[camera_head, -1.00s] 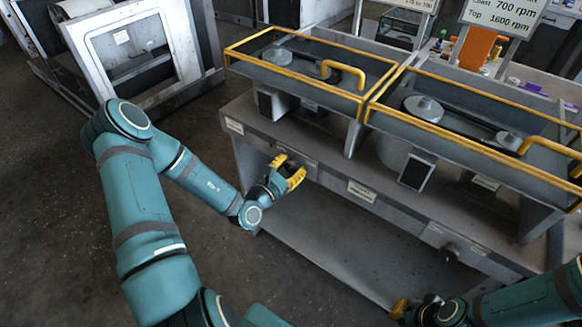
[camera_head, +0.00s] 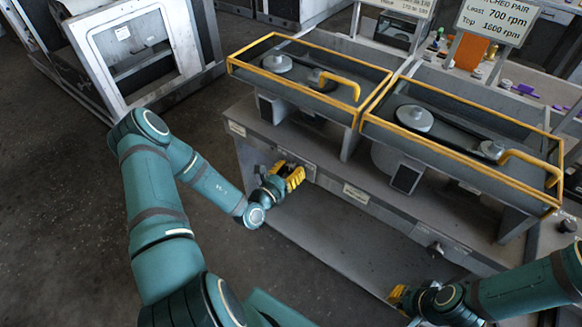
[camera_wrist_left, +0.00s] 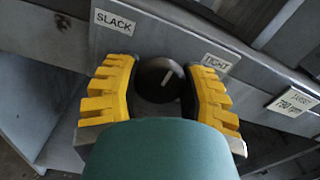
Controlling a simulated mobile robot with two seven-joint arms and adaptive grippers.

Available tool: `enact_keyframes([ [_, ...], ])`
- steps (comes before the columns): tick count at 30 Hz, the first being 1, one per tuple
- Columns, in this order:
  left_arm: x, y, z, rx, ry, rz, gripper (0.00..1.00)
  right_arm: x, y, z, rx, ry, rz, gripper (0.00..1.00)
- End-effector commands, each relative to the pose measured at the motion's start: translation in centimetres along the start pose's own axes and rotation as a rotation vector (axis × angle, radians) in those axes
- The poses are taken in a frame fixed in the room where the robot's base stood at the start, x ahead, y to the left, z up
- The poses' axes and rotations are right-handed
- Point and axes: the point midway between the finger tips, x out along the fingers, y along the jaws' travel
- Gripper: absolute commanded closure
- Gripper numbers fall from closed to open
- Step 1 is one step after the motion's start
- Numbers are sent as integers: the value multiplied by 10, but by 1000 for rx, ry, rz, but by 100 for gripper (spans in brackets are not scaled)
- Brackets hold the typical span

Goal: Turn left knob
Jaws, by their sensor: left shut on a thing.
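The left knob (camera_wrist_left: 159,80) is round and black with a pale pointer line, on the grey front panel of the bench. In the left wrist view its line points up and slightly right, between a SLACK label (camera_wrist_left: 114,22) and a TIGHT label (camera_wrist_left: 217,63). My left gripper (camera_wrist_left: 157,84) has its yellow fingers on both sides of the knob and is shut on it. In the head view this gripper (camera_head: 287,174) is at the bench front and hides most of the knob. My right gripper (camera_head: 398,294) is low at the lower right; its jaws are too small to read.
Two belt-drive trays with yellow rims (camera_head: 310,75) (camera_head: 462,140) stand on the bench. Another knob (camera_head: 436,248) is on the panel farther right. A small 790 rpm plate (camera_wrist_left: 292,104) is right of the TIGHT label. The floor at left is open.

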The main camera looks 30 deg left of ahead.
Motion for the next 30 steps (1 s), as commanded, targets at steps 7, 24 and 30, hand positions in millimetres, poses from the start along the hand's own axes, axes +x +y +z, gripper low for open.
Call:
enact_keyframes([
  [7, -1, 0, -3, -1, 9, 0, 24, 1, 0, 0, 0, 0, 0, 100],
  [24, -30, 1, -1, 1, 7, 3, 24, 0, 0, 0, 0, 0, 0, 100],
  [30, -72, 0, -2, 0, 8, 3, 24, 0, 0, 0, 0, 0, 0, 100],
])
